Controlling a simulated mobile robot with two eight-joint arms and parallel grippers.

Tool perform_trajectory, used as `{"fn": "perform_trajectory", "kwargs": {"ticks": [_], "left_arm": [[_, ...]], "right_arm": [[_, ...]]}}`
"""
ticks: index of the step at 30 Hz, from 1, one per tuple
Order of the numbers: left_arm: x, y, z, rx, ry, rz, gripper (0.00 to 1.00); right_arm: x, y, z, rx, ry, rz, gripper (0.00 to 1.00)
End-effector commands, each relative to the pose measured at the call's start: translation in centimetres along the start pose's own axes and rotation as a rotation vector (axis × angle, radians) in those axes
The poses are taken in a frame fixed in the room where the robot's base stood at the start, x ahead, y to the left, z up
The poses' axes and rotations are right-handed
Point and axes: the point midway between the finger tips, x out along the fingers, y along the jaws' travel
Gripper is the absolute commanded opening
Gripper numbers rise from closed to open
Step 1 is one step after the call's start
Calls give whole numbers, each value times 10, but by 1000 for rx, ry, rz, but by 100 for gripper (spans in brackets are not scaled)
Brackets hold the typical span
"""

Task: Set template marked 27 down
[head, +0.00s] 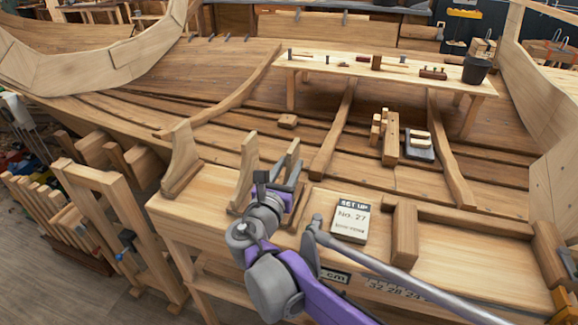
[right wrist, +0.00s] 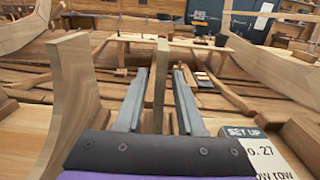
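My right gripper (head: 284,165) is over the workbench, its fingers pointing away towards the hull. In the right wrist view its two grey fingers (right wrist: 160,85) stand apart, with a thin upright wooden template (right wrist: 160,70) seen edge-on between them. Narrow gaps seem to show on both sides of this template, and its lower end is hidden by the gripper. Two more curved templates stand upright on the bench to the left, one at the far left (head: 180,160) and one close beside the gripper (head: 246,170). I can read no number on any template. My left gripper is out of view.
A card (head: 351,221) reading "SET UP No. 27" lies right of the gripper. A grey rod (head: 400,263) crosses the bench front. A wooden block frame (head: 404,232) stands further right. The planked hull and a plank table (head: 350,68) with tools and a dark bucket (head: 477,69) lie behind.

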Motion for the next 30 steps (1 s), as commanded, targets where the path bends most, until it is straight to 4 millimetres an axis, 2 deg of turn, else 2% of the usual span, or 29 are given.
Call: {"fn": "perform_trajectory", "kwargs": {"ticks": [11,17,24,30], "left_arm": [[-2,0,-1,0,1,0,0],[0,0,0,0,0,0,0],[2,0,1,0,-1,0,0],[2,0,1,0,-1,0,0]], "right_arm": [[0,0,4,0,0,0,44],[-32,1,3,1,1,5,44],[-84,1,3,0,0,5,44],[-112,1,3,1,0,3,44]]}}
